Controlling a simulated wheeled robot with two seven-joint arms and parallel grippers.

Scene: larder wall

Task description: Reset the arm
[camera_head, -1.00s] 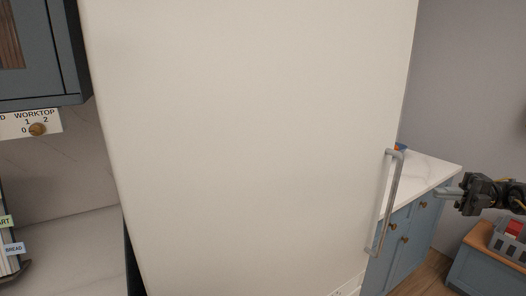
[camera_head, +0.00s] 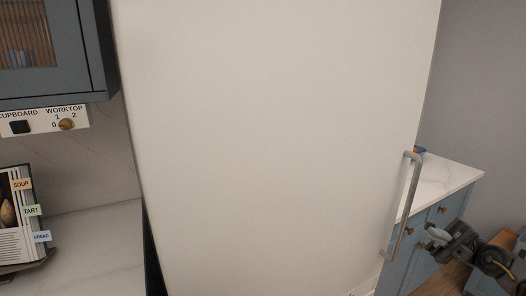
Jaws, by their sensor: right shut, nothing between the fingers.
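My right gripper (camera_head: 436,236) is at the lower right, in front of the blue base cabinet and to the right of the fridge door handle. It is shut and empty, its fingers pointing left, apart from the handle as far as the picture shows. My right arm comes in from the lower right corner. My left gripper does not show. The tall white fridge door (camera_head: 275,140) fills the middle of the view, with a grey vertical bar handle (camera_head: 409,205) near its right edge.
A blue base cabinet (camera_head: 452,210) with a white marble top (camera_head: 445,181) stands right of the fridge.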

